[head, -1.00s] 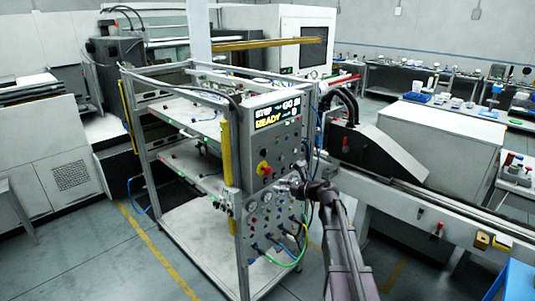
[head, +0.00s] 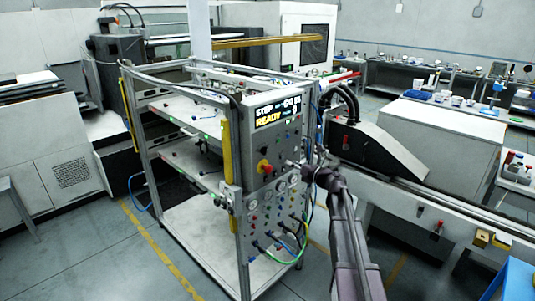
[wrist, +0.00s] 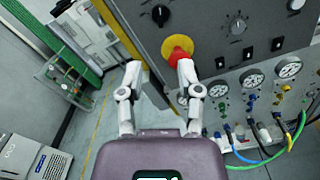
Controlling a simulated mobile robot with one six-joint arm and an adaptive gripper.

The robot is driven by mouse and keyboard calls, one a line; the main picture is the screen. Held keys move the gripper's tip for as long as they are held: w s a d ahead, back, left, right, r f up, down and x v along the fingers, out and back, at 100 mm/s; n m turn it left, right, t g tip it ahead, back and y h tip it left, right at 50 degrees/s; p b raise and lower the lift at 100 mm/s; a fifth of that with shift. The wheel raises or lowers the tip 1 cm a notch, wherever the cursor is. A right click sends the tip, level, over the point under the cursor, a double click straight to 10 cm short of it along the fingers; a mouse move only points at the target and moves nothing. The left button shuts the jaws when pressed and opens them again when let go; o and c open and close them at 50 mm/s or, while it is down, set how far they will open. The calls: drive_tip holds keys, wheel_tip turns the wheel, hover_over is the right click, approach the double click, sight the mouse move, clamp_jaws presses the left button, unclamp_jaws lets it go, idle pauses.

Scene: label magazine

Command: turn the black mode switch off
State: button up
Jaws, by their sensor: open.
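The grey control panel (head: 283,150) stands at the front of a metal-frame cart in the head view. In the wrist view it carries several black knobs and small switches: a round knob (wrist: 160,14), a knob with a pointer (wrist: 237,25) and small switches (wrist: 248,54). I cannot tell which is the mode switch or how it is set. My gripper (wrist: 158,70) is open and empty, in front of the panel's lower left edge. Its right finger overlaps the red emergency button (wrist: 178,57) on its yellow base; contact cannot be told. In the head view the gripper end is small and unclear.
A display on the panel (head: 275,113) reads "READY". Gauges (wrist: 289,68) and coloured hoses (wrist: 262,155) sit below the knobs. A yellow post (head: 227,152) stands left of the panel. A conveyor (head: 450,205) runs to the right. Floor is clear at front left.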

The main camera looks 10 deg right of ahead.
sight(265, 151)
drive_tip(key=x, duration=1.3)
drive_tip(key=shift+w+a, duration=0.1)
drive_tip(key=shift+w, duration=0.05)
clamp_jaws()
drive_tip(key=shift+a, duration=0.15)
